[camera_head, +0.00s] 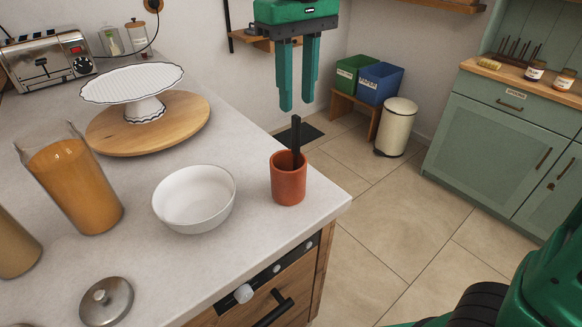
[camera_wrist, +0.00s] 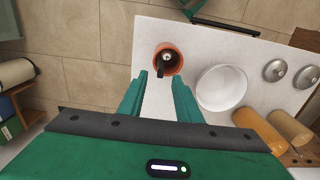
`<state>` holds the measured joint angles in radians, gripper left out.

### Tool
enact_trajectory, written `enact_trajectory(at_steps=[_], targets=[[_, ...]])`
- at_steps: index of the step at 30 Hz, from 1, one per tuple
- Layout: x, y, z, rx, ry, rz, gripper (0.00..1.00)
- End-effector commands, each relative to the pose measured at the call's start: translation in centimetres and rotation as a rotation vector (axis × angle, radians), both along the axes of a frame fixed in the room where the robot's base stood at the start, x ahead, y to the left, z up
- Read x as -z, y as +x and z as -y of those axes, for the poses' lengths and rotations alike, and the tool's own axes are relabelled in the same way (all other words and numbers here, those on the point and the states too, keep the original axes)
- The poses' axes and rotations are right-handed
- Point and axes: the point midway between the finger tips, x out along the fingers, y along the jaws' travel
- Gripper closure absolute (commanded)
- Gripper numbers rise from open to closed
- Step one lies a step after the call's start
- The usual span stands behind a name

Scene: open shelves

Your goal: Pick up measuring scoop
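A black handle (camera_head: 296,140), likely the measuring scoop, stands upright in a terracotta cup (camera_head: 288,182) near the counter's right corner. The lower part of the scoop is hidden inside the cup. My gripper (camera_head: 298,95) points down above the cup, with its two green fingers apart and nothing between them. The handle's top is a little below the fingertips in the head view. In the wrist view, the scoop (camera_wrist: 161,66) and the cup (camera_wrist: 177,66) show just beyond the fingertips of my gripper (camera_wrist: 160,84).
A white bowl (camera_head: 195,199) stands left of the cup. A glass jug (camera_head: 72,185), a metal lid (camera_head: 106,300), a cake stand (camera_head: 132,84) on a wooden board (camera_head: 180,132) and a toaster (camera_head: 45,62) stand farther left. The counter's front edge is close to the cup.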

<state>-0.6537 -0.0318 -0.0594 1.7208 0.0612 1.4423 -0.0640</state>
Motion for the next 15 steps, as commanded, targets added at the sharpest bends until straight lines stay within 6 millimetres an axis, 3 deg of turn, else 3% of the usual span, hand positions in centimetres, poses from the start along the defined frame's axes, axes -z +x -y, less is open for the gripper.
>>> enact_trajectory(at_steps=[6, 15], targets=[[3.3, -0.1, 0.1, 0.002, -0.002, -0.001, 0.69], [5.5, 0.0, 0.1, 0.002, -0.001, -0.001, 0.69]])
